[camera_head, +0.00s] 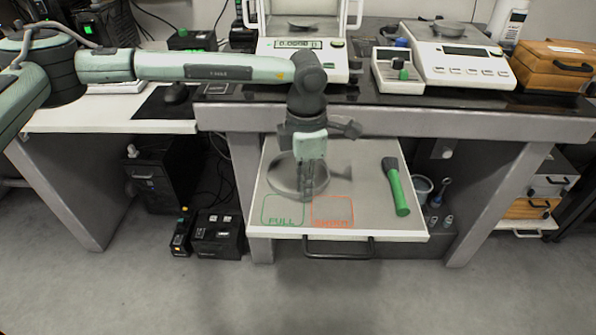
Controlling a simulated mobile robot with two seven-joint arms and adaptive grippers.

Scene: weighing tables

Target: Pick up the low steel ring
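The low steel ring (283,188) is a wide, shallow grey ring lying on the pull-out shelf (375,218), left of its middle. My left gripper (308,192) comes down from above with its fingers at the ring's right side and hides part of that rim. The fingers are seen nearly edge-on, so I cannot tell whether they are open or shut on the rim. The ring looks flat on the shelf. My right gripper is not in view.
The shelf has a green "FULL" outline (283,210) and a red outline (333,211) at its front. A green-handled tool (397,188) lies at the right. Above, the stone table edge (450,117) carries two balances. The shelf between ring and tool is clear.

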